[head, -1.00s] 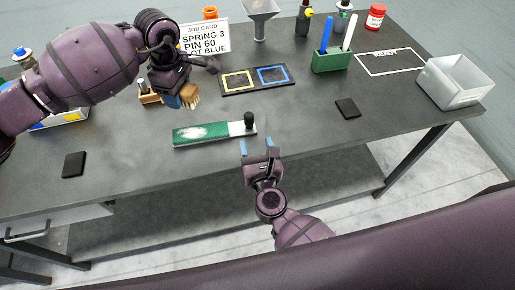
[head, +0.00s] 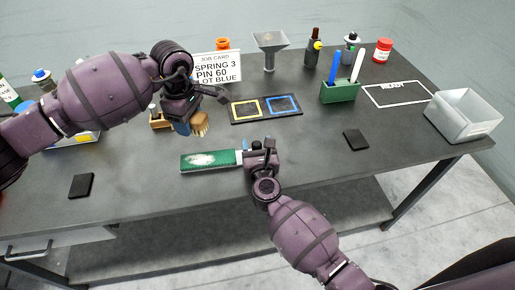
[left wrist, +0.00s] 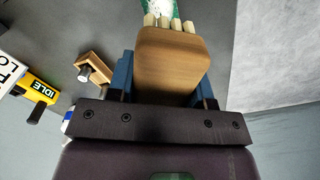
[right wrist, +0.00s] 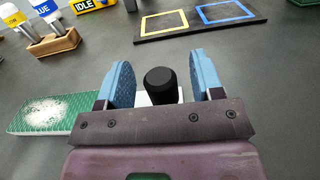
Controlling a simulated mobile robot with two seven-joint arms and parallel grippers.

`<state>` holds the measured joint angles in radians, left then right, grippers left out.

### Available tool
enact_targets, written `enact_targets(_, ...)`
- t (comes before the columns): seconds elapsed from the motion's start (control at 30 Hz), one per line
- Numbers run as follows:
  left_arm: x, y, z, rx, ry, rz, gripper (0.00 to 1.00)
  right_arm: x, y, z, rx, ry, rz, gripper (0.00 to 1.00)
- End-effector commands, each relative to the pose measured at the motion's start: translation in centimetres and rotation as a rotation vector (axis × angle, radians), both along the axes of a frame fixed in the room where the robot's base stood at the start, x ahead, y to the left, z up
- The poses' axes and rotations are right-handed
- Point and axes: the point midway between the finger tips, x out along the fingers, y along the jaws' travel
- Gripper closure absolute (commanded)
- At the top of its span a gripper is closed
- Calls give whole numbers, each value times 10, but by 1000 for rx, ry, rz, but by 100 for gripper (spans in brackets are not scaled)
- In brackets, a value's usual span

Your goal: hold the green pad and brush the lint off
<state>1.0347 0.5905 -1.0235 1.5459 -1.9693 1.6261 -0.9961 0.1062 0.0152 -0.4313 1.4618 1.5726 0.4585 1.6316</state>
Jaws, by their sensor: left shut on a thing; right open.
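The green pad (head: 222,160) lies flat on the table with a patch of white lint on its top. In the right wrist view, its green part (right wrist: 50,114) is at the left and its black knob (right wrist: 161,86) stands between the fingers. My right gripper (head: 257,148) is open around the knob; the fingers (right wrist: 160,80) stand apart from it on both sides. My left gripper (head: 190,122) is shut on the wooden brush (left wrist: 174,62), held above the table just behind the pad's left part. The brush's pale bristles (left wrist: 170,22) point toward the pad in the left wrist view.
Behind are a dark board (head: 266,109) with yellow and blue squares, a job card (head: 217,68) and a funnel (head: 270,48). To the right are a green pen holder (head: 340,93), a grey bin (head: 463,117) and a black square (head: 356,140). Another black square (head: 81,186) lies front left.

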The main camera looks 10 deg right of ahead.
Motion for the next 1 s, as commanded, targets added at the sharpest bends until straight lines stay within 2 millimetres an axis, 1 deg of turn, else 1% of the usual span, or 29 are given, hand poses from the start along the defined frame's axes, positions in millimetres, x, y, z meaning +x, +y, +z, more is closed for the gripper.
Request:
enact_targets(0.17, 0, 0, 0, 0, 0, 0, 72, 0, 0, 0, 0, 0, 0, 40)
enact_targets(0.2, 0, 0, 0, 0, 0, 0, 72, 0, 0, 0, 0, 0, 0, 41)
enact_targets(0.57, 0, 0, 0, 0, 0, 0, 72, 0, 0, 0, 0, 0, 0, 96)
enact_targets(0.6, 0, 0, 0, 0, 0, 0, 72, 0, 0, 0, 0, 0, 0, 65)
enact_targets(0.73, 0, 0, 0, 0, 0, 0, 72, 0, 0, 0, 0, 0, 0, 45)
enact_targets(1.0, 0, 0, 0, 0, 0, 0, 72, 0, 0, 0, 0, 0, 0, 44)
